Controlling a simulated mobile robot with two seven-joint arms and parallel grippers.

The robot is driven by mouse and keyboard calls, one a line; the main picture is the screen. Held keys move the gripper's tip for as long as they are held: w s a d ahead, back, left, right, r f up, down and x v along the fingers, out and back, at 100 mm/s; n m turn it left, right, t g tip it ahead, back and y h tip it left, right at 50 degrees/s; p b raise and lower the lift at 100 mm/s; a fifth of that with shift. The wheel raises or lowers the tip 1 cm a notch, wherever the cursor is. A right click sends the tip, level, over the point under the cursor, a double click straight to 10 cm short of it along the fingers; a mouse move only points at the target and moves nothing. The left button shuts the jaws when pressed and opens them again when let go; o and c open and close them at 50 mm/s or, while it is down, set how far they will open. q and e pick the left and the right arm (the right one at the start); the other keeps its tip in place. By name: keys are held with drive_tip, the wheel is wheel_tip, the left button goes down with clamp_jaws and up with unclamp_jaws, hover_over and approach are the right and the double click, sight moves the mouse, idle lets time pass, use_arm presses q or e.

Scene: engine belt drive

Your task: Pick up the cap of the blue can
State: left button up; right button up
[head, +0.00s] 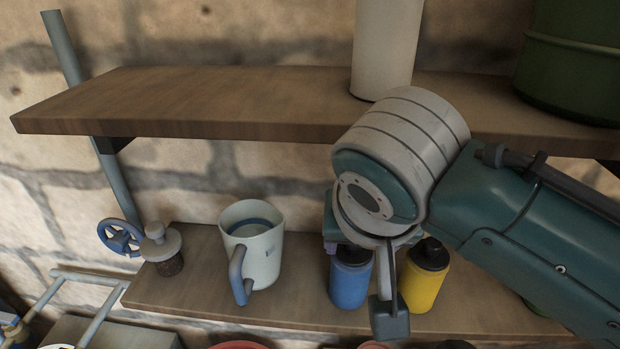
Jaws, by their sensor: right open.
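The blue can (350,284) stands upright on the lower shelf. Its dark cap (353,254) is on top, partly covered by my right gripper's wrist. A yellow can (422,284) with a black cap (431,253) stands just right of it. My right gripper (388,312) is open and points down in front of the gap between the two cans. It appears nearer to the camera than the cans, seen nearly edge-on, and nothing shows between its fingers. My left gripper is not in view.
A pale mug (263,262) with a blue handle stands left of the cans. A stopper-like piece (163,248) and a blue handwheel (120,238) are further left. The upper shelf (230,98) overhangs, holding a white cylinder (384,45) and a green drum (575,60).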

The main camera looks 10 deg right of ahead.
sight(354, 247)
drive_tip(key=w, duration=0.2)
drive_tip(key=shift+w+d+r, duration=0.15)
drive_tip(key=shift+w+d, duration=0.15)
drive_tip(key=shift+d, duration=0.1)
drive_tip(key=shift+x, duration=1.55)
drive_tip(key=shift+s, duration=0.15)
drive_tip(key=shift+c, duration=0.3)
clamp_jaws()
